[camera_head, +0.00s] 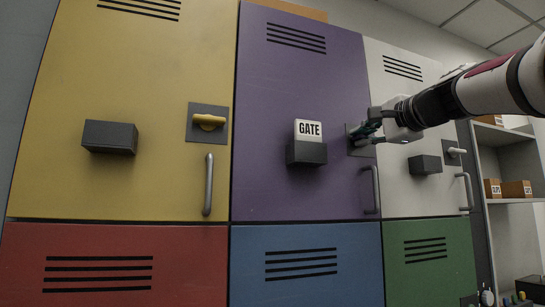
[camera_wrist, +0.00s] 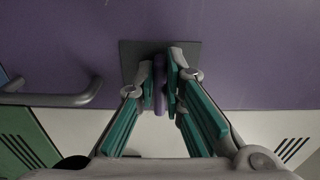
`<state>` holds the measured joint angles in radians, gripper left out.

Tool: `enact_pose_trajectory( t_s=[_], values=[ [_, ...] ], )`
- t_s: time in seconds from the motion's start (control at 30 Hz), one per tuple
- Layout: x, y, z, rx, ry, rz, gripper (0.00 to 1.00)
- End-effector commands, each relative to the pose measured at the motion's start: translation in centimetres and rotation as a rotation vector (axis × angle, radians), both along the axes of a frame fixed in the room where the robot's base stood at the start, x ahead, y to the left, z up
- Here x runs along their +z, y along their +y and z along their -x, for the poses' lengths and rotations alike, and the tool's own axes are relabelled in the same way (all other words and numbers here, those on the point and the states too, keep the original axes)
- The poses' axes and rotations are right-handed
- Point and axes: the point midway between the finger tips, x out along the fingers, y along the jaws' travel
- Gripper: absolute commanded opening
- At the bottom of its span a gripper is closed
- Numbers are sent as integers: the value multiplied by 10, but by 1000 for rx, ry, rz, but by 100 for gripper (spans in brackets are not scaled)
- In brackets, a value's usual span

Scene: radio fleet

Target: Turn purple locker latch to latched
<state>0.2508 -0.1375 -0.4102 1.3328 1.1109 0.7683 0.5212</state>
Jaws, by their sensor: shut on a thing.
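The purple locker (camera_head: 300,85) is closed, in the upper middle of the head view. Its latch has a dark grey square plate (camera_wrist: 131,62) and a purple lever (camera_wrist: 159,95). The lever points down in the wrist view, toward the white locker. My gripper (camera_head: 366,131) reaches in from the right in the head view and covers most of the latch there. In the wrist view my gripper (camera_wrist: 161,75) has its teal-padded fingers on both sides of the lever, closed on it. The lever's far end at the plate is partly hidden by the fingertips.
A grey pull handle (camera_head: 370,190) sits below the latch. A dark block with a GATE sign (camera_head: 308,129) juts out to its left. The yellow locker (camera_head: 150,60) is on the left, the white locker (camera_head: 400,90) on the right. Shelves (camera_head: 510,155) stand farther right.

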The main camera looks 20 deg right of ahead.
Motion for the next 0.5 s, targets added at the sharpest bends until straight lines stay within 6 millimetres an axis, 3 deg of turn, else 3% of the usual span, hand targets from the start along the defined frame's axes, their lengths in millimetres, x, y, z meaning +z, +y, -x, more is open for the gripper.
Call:
enact_pose_trajectory(
  t_s=[0.3, 0.4, 0.5],
  values=[
    [-3, 0, 0, 3, 8, 4, 0],
    [-3, 0, 0, 2, 8, 3, 28],
    [-2, 0, 0, 2, 6, 3, 30]
  ],
)
